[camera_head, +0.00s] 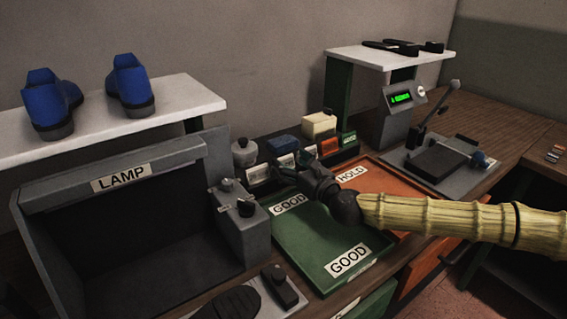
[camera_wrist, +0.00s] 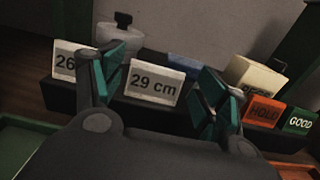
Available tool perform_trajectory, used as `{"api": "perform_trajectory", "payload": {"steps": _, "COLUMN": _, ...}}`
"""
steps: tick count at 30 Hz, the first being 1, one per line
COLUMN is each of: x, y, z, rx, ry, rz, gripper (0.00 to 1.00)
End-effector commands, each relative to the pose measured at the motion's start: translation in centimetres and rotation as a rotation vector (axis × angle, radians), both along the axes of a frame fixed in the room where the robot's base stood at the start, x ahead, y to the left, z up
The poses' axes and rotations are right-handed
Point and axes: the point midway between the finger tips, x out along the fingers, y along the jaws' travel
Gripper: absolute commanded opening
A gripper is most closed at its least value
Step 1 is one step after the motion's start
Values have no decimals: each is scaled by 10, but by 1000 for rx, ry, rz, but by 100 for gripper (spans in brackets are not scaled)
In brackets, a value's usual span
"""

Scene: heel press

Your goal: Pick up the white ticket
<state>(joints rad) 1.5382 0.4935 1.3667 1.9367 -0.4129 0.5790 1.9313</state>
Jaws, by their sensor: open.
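White cards stand in a dark rack at the back of the bench. In the wrist view one reads "29 cm" (camera_wrist: 154,83) and another starts with "26" (camera_wrist: 66,62); the left finger partly covers the latter. I cannot tell which card is the white ticket. My gripper (camera_wrist: 157,92) is open and empty, its teal-padded fingers spread to either side of the "29 cm" card in the picture. In the head view my gripper (camera_head: 314,181) is over the back of the green GOOD tray, close in front of the rack; its fingertips are hard to make out there.
A cream block (camera_wrist: 255,78), an orange HOLD ticket (camera_wrist: 263,112) and a green GOOD ticket (camera_wrist: 299,121) are at the rack's right. The green tray (camera_head: 318,248) and orange HOLD tray (camera_head: 378,180) lie below. The lamp box (camera_head: 120,178) stands left, a lever press (camera_head: 437,160) right.

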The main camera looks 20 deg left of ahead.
Motion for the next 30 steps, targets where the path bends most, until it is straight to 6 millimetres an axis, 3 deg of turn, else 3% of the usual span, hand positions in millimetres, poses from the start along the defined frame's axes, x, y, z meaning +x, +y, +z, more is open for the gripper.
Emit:
{"api": "perform_trajectory", "payload": {"steps": 6, "x": 13, "y": 18, "z": 0, "rx": -1, "ry": 1, "rz": 1, "gripper": 73}}
{"api": "perform_trajectory", "payload": {"steps": 16, "x": 16, "y": 21, "z": 0, "rx": 0, "ry": 0, "rz": 1, "gripper": 73}}
{"api": "perform_trajectory", "payload": {"steps": 20, "x": 16, "y": 21, "z": 0, "rx": 0, "ry": 0, "rz": 1, "gripper": 52}}
{"api": "perform_trajectory", "payload": {"steps": 30, "x": 16, "y": 21, "z": 1, "rx": 0, "ry": 0, "rz": 1, "gripper": 52}}
